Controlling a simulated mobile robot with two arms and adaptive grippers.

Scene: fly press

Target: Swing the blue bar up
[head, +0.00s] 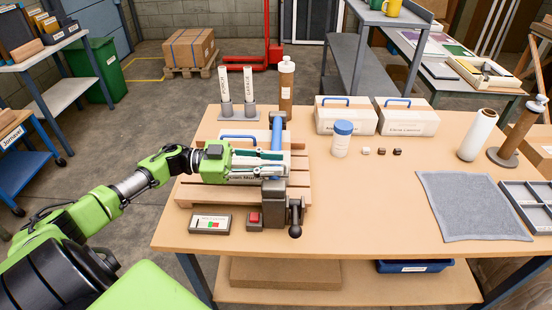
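The blue bar (277,132) shows in the head view as a short strip at the far side of the fly press (273,191), running away from me. Its near end is hidden behind my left gripper's fingers. My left gripper (276,163) comes in from the left over the press, with its two fingers apart. The fingertips overlap the near end of the bar in the picture; I cannot tell whether they touch it. My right gripper is not in view.
A black handle (295,218) stands at the press's right side. A red-button box (254,220) and a small control panel (210,223) lie in front. The table's middle right is clear up to a grey cloth (470,205).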

